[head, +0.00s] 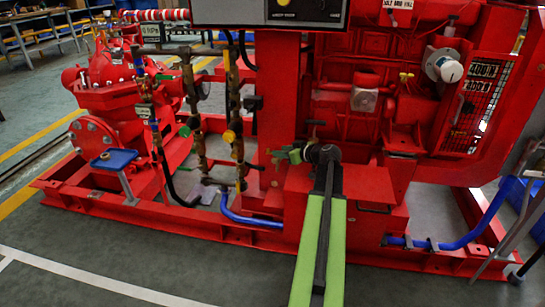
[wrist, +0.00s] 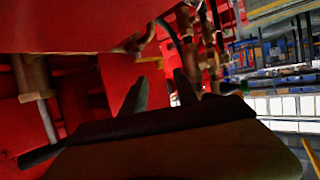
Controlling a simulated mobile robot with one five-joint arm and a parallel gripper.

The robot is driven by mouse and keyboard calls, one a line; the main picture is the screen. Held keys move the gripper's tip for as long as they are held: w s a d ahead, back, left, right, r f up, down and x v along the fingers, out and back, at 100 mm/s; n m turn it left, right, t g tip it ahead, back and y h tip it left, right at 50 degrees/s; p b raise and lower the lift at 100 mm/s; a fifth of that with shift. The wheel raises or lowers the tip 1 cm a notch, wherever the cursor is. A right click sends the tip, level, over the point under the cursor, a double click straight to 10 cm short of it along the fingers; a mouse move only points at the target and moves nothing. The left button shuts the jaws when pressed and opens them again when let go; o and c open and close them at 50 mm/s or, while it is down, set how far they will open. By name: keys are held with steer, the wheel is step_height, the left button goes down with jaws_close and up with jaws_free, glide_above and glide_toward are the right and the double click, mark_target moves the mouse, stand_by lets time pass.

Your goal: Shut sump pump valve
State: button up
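No label that I can read marks the sump pump valve, so I cannot tell which valve it is. Two upright brass pipe runs stand left of my gripper in the head view. One carries a yellow valve handle (head: 230,136), the other a green valve handle (head: 185,131). My gripper (head: 280,155) points left in front of the red engine frame, right of the yellow handle and apart from it. In the wrist view my gripper (wrist: 160,90) has its two dark fingers apart with nothing seen between them.
The red pumpset base rail (head: 150,222) runs across the front. A blue hose (head: 250,219) lies low below my gripper, and another blue hose (head: 460,240) is at right. A blue-topped stand (head: 114,159) is at left. The grey floor in front is clear.

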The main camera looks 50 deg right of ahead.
steer(key=b+x, duration=0.1)
steer(key=x, duration=0.5)
steer(key=shift+b, duration=0.3)
steer(key=shift+w, duration=0.15)
jaws_close()
